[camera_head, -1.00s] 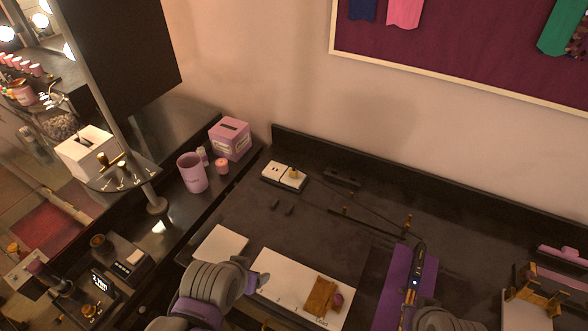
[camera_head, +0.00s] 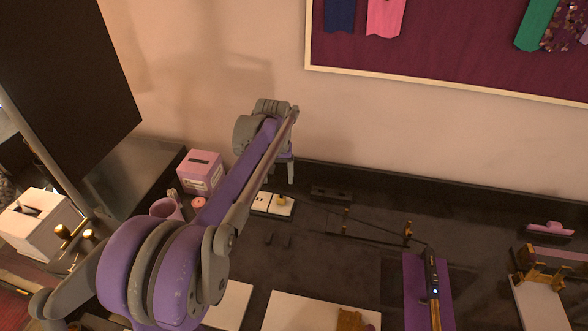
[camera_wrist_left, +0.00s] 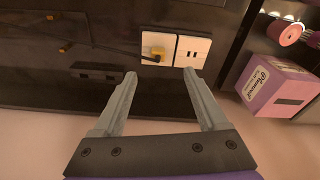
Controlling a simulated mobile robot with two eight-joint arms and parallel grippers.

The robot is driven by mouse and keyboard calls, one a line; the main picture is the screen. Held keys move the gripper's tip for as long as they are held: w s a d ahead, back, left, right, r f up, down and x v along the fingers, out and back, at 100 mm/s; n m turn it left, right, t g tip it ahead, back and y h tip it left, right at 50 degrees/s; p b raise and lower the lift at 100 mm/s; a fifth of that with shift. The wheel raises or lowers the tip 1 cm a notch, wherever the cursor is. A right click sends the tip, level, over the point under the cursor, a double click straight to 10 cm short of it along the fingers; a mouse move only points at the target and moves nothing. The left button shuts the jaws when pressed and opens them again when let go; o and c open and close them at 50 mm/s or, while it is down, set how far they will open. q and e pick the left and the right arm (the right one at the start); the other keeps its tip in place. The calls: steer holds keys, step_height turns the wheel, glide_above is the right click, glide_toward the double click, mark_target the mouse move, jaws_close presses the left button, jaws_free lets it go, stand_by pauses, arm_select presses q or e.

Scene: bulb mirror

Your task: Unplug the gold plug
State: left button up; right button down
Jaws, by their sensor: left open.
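The gold plug (camera_head: 282,200) sits in the right half of a white two-part socket plate (camera_head: 262,201) at the back of the dark counter. In the left wrist view the plug (camera_wrist_left: 157,53) is in the socket beside an empty outlet (camera_wrist_left: 192,52), with a dark cord leading off to the left. My left gripper (camera_head: 289,178) is open and empty, just above and behind the socket in the head view. In the wrist view its fingers (camera_wrist_left: 160,80) point toward the plate, apart from the plug. My right gripper is not in view.
A pink tissue box (camera_head: 201,174) and a pink cup (camera_head: 166,208) stand left of the socket. A dark styling tool (camera_head: 434,285) lies on a purple mat (camera_head: 413,280) to the right. The cord runs across the counter past small gold posts (camera_head: 407,232).

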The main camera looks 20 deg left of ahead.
mark_target(281, 194)
arm_select(q)
steer(key=f, duration=0.3)
steer(key=w+f, duration=0.1)
steer(key=f, duration=0.3)
steer(key=w+f, duration=0.1)
steer(key=f, duration=0.3)
steer(key=shift+w+a, duration=0.2)
jaws_close()
steer(key=c, duration=0.8)
jaws_free()
jaws_close()
